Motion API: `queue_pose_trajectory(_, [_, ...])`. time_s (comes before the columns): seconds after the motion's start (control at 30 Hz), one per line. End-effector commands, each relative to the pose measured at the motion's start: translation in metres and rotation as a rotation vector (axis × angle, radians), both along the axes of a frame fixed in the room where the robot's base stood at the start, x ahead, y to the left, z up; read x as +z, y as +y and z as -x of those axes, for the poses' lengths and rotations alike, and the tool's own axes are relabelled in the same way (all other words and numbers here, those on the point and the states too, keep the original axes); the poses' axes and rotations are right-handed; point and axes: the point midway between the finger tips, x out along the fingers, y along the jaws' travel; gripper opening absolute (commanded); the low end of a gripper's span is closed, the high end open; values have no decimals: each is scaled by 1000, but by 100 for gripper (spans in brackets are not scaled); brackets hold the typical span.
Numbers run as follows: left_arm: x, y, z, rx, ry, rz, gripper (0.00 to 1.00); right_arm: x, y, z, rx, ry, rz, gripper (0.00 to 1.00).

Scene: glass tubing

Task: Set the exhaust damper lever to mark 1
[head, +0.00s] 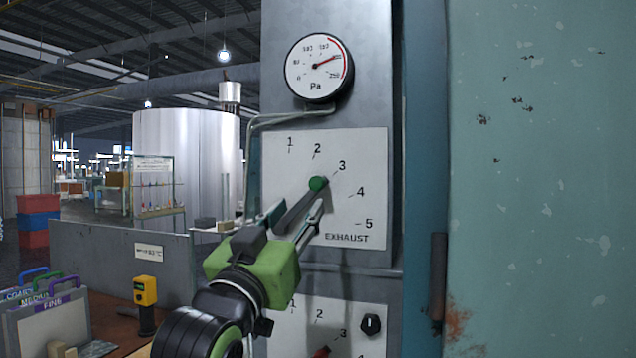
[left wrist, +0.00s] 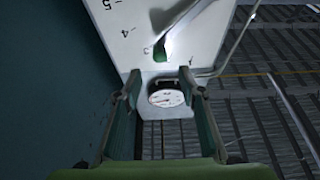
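The exhaust damper lever (head: 299,205) is a grey bar with a green knob (head: 317,184) on its upper right end. It lies in front of a pale plate (head: 275,165) marked 1 to 5 and labelled EXHAUST. The knob end points toward mark 3. My left gripper (head: 292,214) is in front of the plate's lower left, and hides the lever's lower end. In the left wrist view its fingers (left wrist: 160,80) are apart with nothing between them; the green knob (left wrist: 160,52) shows beyond the tips. I cannot tell whether a finger touches the lever. My right gripper is not in view.
A round Pa gauge (head: 318,68) is above the plate, with a thin pipe (head: 257,123) to its left. A second numbered plate (head: 285,340) and a black knob (head: 370,324) are below. A teal panel (head: 540,180) stands on the right. A yellow box (head: 145,291) is lower left.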

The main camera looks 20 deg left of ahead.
Motion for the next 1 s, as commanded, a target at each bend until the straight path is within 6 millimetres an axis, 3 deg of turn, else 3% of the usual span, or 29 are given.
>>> queue_pose_trajectory(0.3, [29,-2,-64,0,4,0,37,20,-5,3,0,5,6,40])
queue_pose_trajectory(0.5, [39,-3,-91,0,2,-1,37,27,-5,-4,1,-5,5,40])
queue_pose_trajectory(0.7, [42,-4,-102,0,2,-1,37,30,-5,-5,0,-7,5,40])
queue_pose_trajectory(0.97, [42,-4,-103,0,2,-1,37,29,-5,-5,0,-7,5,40])
queue_pose_trajectory(1.0, [42,-4,-103,0,2,0,31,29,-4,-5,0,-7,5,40])
